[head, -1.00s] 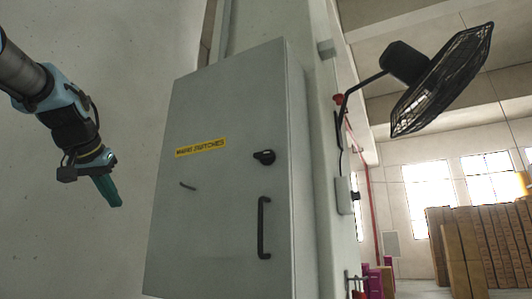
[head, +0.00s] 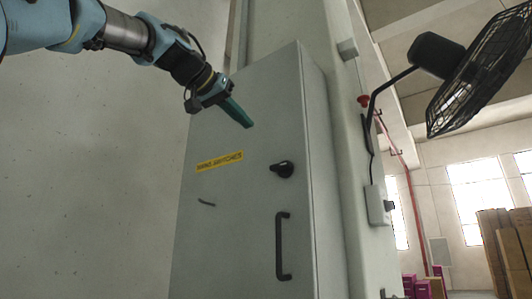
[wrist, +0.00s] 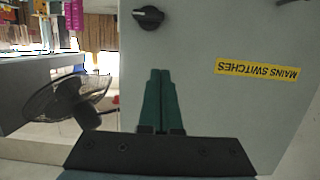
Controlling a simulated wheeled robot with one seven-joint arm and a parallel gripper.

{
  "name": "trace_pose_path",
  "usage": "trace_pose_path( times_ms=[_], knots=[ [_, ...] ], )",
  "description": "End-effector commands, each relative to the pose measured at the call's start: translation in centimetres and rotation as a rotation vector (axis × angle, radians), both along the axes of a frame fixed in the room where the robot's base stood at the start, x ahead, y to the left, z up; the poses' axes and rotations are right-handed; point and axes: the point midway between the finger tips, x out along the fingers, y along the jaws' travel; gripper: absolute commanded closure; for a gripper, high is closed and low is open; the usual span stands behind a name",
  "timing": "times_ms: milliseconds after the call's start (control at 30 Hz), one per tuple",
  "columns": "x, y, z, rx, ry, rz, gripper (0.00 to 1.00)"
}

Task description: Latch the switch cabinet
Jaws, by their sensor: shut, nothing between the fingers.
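The grey switch cabinet (head: 245,235) stands against the wall, its door closed against the body as far as I can see. A yellow "MAINS SWITCHES" label (head: 220,162) is on the door. A black rotary latch knob (head: 281,169) sits near the door's right edge, above a black bar handle (head: 283,246). My gripper (head: 248,123), with green fingers, is shut and empty, in front of the door's upper part, up and left of the knob. In the wrist view the picture is upside down; the shut fingers (wrist: 161,75) point toward the door, and the knob (wrist: 148,17) shows beyond their tips.
A black wall fan (head: 470,80) juts out at the upper right. A small grey box (head: 378,205) and a red button (head: 364,101) are on the pillar right of the cabinet. Stacked cartons (head: 505,250) stand far back. The wall left of the cabinet is bare.

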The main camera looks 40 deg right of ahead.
Motion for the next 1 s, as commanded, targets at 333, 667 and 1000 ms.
trace_pose_path(
  times_ms=[333,667,1000],
  knots=[
    [1.1,-4.5,-0.9,0.006,0.002,-0.002,1.00],
    [2.4,-9.4,-3.4,0.002,0.003,0.000,1.00],
    [2.5,-9.3,-6.2,0.001,0.000,0.001,1.00]
  ],
)
